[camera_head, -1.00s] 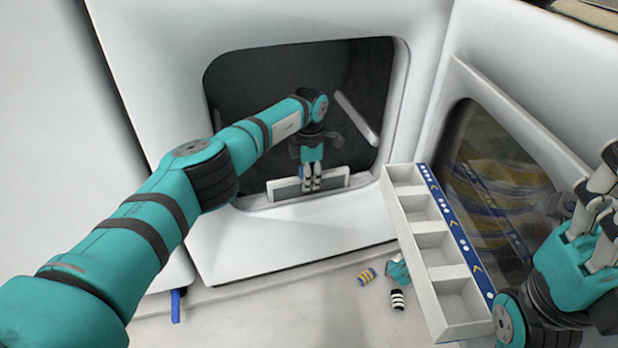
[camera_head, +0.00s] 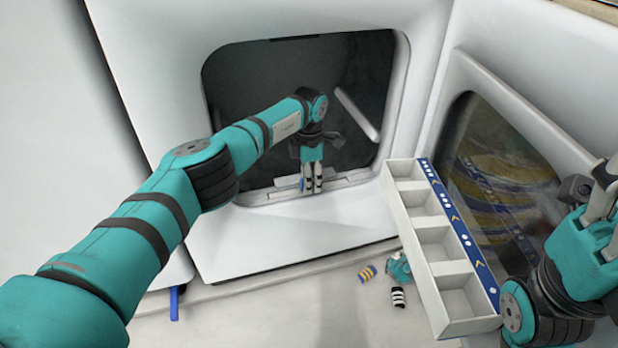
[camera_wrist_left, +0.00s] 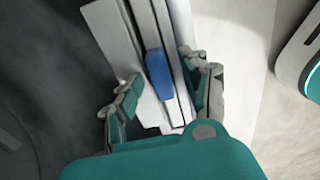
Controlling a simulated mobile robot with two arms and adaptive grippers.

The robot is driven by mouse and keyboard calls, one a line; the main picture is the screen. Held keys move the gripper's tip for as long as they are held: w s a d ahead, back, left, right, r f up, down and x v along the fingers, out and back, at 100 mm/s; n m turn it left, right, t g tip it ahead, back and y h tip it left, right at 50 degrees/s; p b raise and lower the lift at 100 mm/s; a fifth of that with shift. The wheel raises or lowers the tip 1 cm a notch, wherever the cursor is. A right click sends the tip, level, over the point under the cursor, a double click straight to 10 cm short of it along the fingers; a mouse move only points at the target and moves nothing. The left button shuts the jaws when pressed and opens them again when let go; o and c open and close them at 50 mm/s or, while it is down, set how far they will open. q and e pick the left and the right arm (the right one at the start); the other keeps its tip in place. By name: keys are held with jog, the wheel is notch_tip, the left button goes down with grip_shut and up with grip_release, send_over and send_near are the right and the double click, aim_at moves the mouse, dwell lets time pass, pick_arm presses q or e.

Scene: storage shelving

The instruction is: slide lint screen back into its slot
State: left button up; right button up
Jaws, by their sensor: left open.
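The lint screen (camera_head: 288,183) is at the bottom lip of the dark dryer opening (camera_head: 250,90). Only a low pale strip of it shows in the head view, mostly beside and behind my left gripper (camera_head: 312,188). The left wrist view shows pale parallel strips and a blue tab (camera_wrist_left: 158,74), with the open fingers of my left gripper (camera_wrist_left: 166,98) on either side. I cannot tell whether the fingers touch it. The slot is mostly hidden by the screen and gripper. My right gripper (camera_head: 602,205) is at the right edge, away from the screen, partly cut off.
A white compartment box (camera_head: 404,215) with a blue patterned side stands at the right. Small striped items (camera_head: 398,298) and a teal item (camera_head: 399,268) lie on the floor beside it.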

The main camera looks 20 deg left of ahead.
pick_arm(q)
notch_tip(320, 180, up, 12)
dwell(0.5)
dwell(0.6)
